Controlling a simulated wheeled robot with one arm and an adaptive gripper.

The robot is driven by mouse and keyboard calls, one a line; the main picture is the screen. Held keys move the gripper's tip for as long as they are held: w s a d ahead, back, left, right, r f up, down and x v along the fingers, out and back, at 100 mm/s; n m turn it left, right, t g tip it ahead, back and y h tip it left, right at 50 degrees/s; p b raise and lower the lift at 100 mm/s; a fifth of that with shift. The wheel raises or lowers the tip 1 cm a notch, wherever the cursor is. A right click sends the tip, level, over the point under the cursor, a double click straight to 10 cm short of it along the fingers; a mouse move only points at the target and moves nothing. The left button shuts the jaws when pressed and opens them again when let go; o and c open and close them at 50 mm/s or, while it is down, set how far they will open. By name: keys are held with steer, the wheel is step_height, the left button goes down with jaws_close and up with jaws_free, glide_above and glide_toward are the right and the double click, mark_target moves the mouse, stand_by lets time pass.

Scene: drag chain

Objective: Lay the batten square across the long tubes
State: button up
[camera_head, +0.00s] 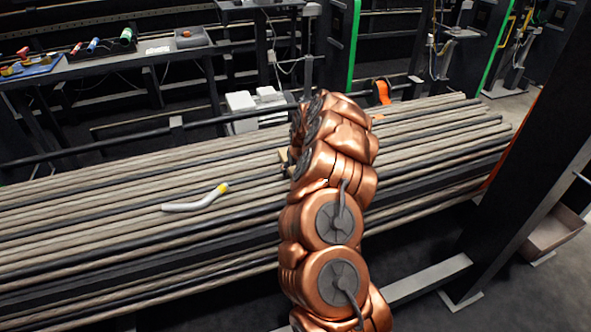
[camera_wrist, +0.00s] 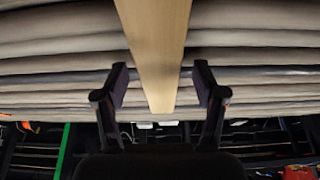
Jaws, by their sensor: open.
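The batten (camera_wrist: 158,45) is a pale, flat wooden strip in the wrist view. It runs from the top edge down to an end just past the fingertips, roughly crosswise to the long tubes (camera_wrist: 60,47). My gripper (camera_wrist: 161,72) is open, with one finger on each side of the batten and a visible gap on both sides. Whether the batten rests flat on the tubes cannot be told. In the head view the tubes (camera_head: 110,215) form a wide grey-brown and black bundle. There my arm hides nearly all of the batten; only a small tan piece shows beside it.
A bent white tube with a yellow end (camera_head: 196,203) lies on the bundle, left of my arm. A bench (camera_head: 90,68) with small coloured parts stands at the back left. A dark post (camera_head: 520,170) rises at the right. The tube tops left of my arm are otherwise clear.

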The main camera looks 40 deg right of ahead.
steer(key=v, duration=1.1)
steer(key=shift+r, duration=0.35)
steer(key=shift+s, duration=0.1)
steer(key=s+a+r+n+g+y, duration=0.1)
steer(key=s+a+r, duration=0.25)
steer(key=a, duration=0.35)
steer(key=s+a+r+n+g, duration=0.1)
steer(key=s+a+r, duration=0.1)
steer(key=s+a, duration=0.45)
steer(key=s+a+r+n+g+y, duration=0.1)
steer(key=s+a+r, duration=0.15)
steer(key=a, duration=0.65)
steer(key=s+a+g, duration=0.2)
steer(key=s+a, duration=0.2)
steer(key=s, duration=1.1)
steer(key=s+a+g, duration=0.2)
steer(key=s+a, duration=0.2)
steer(key=s, duration=1.1)
steer(key=s+p+v, duration=0.2)
steer(key=p+v, duration=0.6)
steer(key=v, duration=0.1)
steer(key=s+a+r+p+v, duration=0.1)
steer(key=s+p+v, duration=0.1)
steer(key=p+v, duration=0.7)
steer(key=shift+a+r+t+h, duration=0.2)
steer(key=shift+r+t+h, duration=0.2)
steer(key=shift+r, duration=0.15)
steer(key=shift+c, duration=0.2)
